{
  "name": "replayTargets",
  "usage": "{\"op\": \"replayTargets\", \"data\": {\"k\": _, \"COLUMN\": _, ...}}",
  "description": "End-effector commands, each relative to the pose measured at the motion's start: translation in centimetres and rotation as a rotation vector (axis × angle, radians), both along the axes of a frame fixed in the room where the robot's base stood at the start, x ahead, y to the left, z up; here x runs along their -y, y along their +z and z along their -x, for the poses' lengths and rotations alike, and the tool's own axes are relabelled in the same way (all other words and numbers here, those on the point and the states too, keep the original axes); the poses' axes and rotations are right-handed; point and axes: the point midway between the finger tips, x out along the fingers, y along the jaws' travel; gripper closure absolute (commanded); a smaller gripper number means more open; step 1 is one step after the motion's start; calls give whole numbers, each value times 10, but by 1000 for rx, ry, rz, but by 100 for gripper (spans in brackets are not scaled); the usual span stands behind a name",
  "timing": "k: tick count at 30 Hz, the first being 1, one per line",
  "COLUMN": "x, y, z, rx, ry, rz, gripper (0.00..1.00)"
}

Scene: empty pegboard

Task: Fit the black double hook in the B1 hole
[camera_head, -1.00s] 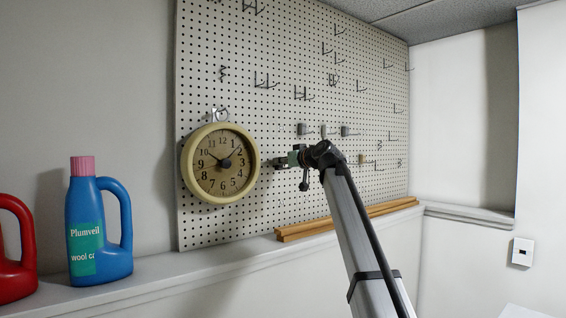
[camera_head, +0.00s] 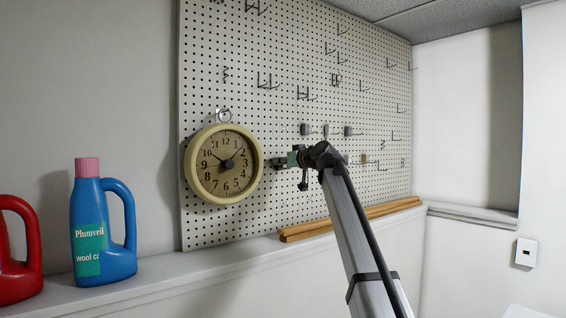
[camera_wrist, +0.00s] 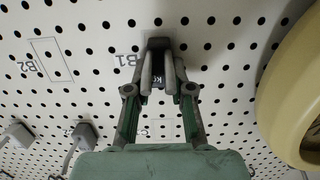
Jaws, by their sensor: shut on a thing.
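My gripper (camera_wrist: 160,88) is shut on a black piece (camera_wrist: 158,46), which I take to be the black double hook. The piece is at the pegboard face beside the printed B1 label (camera_wrist: 127,60). Its prongs and the hole behind it are hidden, so I cannot tell whether it sits in the hole. In the head view my gripper (camera_head: 278,163) is just right of the clock and close to the pegboard (camera_head: 285,215); the held piece is too small to make out there.
A round cream clock (camera_head: 223,164) hangs close to the left of my gripper; its rim (camera_wrist: 300,85) shows at right in the wrist view. Grey blocks (camera_wrist: 85,132) and a B2 outline (camera_wrist: 48,60) are at left there. Wooden strips (camera_head: 345,219) and a blue bottle (camera_head: 102,230) are on the ledge.

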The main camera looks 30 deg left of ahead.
Motion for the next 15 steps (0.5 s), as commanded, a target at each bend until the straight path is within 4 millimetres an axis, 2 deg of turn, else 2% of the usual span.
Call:
{"op": "replayTargets", "data": {"k": 4, "x": -1, "y": 2, "z": -1, "rx": 1, "ry": -1, "rz": -5, "gripper": 100}}
{"op": "replayTargets", "data": {"k": 5, "x": -1, "y": 2, "z": -1, "rx": 1, "ry": -1, "rz": -5, "gripper": 68}}
{"op": "replayTargets", "data": {"k": 6, "x": -1, "y": 2, "z": -1, "rx": 1, "ry": -1, "rz": -5, "gripper": 53}}
{"op": "replayTargets", "data": {"k": 7, "x": -1, "y": 2, "z": -1, "rx": 1, "ry": -1, "rz": -4, "gripper": 49}}
{"op": "replayTargets", "data": {"k": 15, "x": 0, "y": 1, "z": 0, "rx": 0, "ry": 0, "rz": -2, "gripper": 49}}
